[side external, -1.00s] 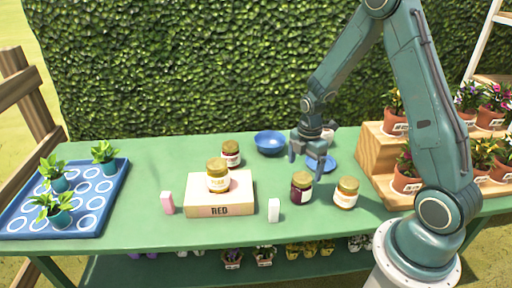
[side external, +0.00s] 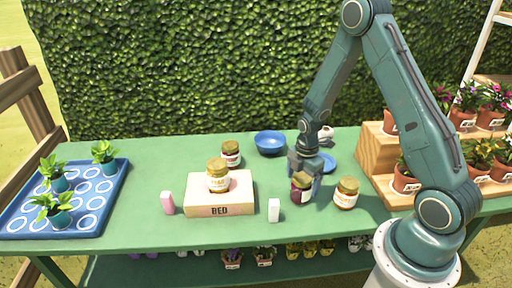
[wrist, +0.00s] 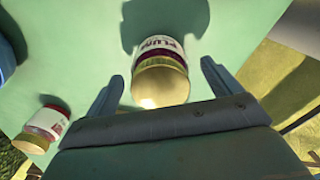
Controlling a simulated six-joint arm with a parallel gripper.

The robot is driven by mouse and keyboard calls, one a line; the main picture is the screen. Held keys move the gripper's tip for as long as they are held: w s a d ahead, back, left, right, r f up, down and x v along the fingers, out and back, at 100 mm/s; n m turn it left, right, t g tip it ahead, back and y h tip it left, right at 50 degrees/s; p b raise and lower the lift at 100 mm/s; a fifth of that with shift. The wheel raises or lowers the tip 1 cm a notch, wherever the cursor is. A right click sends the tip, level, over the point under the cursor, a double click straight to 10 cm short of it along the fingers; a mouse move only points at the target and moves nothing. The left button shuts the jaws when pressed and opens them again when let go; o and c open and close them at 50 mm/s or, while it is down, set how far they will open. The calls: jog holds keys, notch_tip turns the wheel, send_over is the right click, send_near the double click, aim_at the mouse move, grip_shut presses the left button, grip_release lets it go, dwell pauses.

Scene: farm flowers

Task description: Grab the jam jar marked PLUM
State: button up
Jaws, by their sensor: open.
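The jam jar marked PLUM (wrist: 160,72) has a gold lid, dark purple contents and a white label; it shows in the wrist view between my fingers, with a gap on each side. In the side view it appears to be the dark jar (side external: 301,190) standing on the green table, right of the white block. My gripper (side external: 306,175) is open, low over the table just behind and above this jar. In the wrist view my gripper (wrist: 161,76) has one finger on either side of the lid. Part of the jar's lid is near the gripper and its far side is hidden.
Another dark jar (side external: 231,153) stands at the back, and a pale jar (side external: 218,175) sits on a box (side external: 220,210). A blue bowl (side external: 270,141), white block (side external: 274,210) and wooden step stand (side external: 378,150) are nearby.

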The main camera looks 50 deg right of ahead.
jog(key=shift+f, duration=1)
jog(key=c, duration=1.4)
jog(key=shift+r, duration=0.15)
notch_tip(320, 180, up, 20)
